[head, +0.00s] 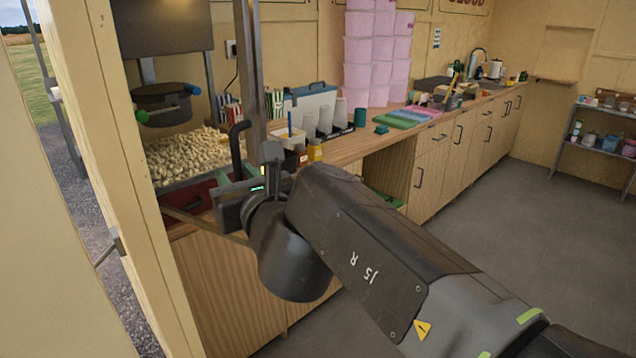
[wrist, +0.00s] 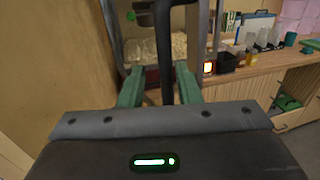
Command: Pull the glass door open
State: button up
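The glass door belongs to the popcorn machine. Its upright metal edge (head: 250,70) and black curved handle (head: 237,150) show in the head view. Its lower rail slants out from the machine's base, so the door appears to stand ajar; the glass itself is hard to see. My gripper (head: 232,190) is at the handle, partly hidden behind my wrist in the head view. In the wrist view its two green fingers (wrist: 160,88) are apart, with the black handle (wrist: 166,45) between them. A gap shows beside the handle; contact with the right finger is unclear.
Popcorn (head: 185,155) lies in the machine under a dark kettle (head: 165,104). A cream wall (head: 105,130) stands close on the left. The wooden counter (head: 350,148) to the right holds cups and pink tubs (head: 370,50). The grey floor (head: 520,220) at right is clear.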

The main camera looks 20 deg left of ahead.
jog(key=p+v, duration=0.8)
jog(key=v, duration=0.4)
dwell(0.5)
jog(key=b+x, duration=0.9)
jog(key=x, duration=0.3)
jog(key=shift+w+a+f, duration=0.1)
jog(key=shift+a, duration=0.05)
jog(key=shift+w+a, duration=0.4)
jog(key=shift+a, duration=0.1)
